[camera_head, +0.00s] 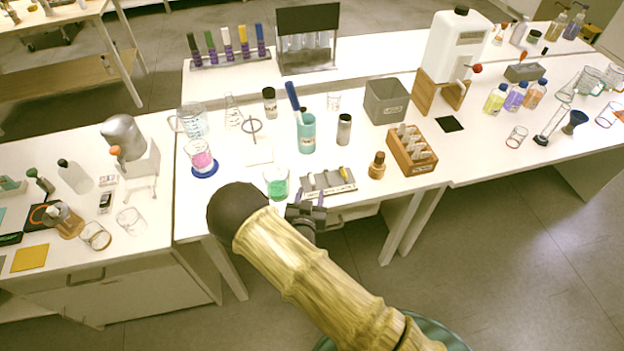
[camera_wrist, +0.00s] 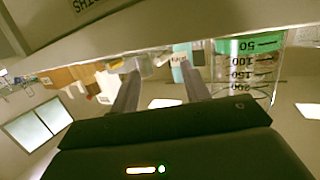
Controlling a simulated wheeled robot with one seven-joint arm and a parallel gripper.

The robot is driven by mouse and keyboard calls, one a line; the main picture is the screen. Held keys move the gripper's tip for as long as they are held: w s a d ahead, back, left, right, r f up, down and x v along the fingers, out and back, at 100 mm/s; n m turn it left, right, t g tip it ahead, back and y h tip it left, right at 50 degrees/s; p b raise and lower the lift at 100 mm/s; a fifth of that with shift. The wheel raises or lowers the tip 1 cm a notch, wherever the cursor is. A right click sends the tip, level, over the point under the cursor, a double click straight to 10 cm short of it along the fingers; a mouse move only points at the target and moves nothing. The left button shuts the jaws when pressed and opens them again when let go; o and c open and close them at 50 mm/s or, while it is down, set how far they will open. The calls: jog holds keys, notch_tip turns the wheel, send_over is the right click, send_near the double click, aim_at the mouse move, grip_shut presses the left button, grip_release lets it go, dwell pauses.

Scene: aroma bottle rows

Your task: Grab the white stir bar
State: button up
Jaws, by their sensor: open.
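A grey tray (camera_head: 328,189) with small pieces on it lies near the front edge of the middle table. A yellow piece (camera_head: 345,172) shows at its right end. A small pale piece (camera_head: 310,180) at its left may be the white stir bar, but it is too small to be sure. My gripper (camera_head: 309,197) is open and empty just in front of the tray, near the table edge. In the wrist view the two fingers of my gripper (camera_wrist: 160,69) are apart, pointing toward the tray; the stir bar cannot be made out there.
A beaker of green liquid (camera_head: 277,187) stands close to the left of my gripper, and also shows in the wrist view (camera_wrist: 248,62). A brown bottle (camera_head: 377,166) and a wooden rack (camera_head: 412,158) stand right of the tray.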

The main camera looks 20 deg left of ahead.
aim_at(312, 184)
jog(key=p+x, duration=0.1)
jog(key=x, duration=0.4)
jog(key=shift+a+r, duration=0.15)
jog(key=shift+s, duration=0.1)
grip_shut()
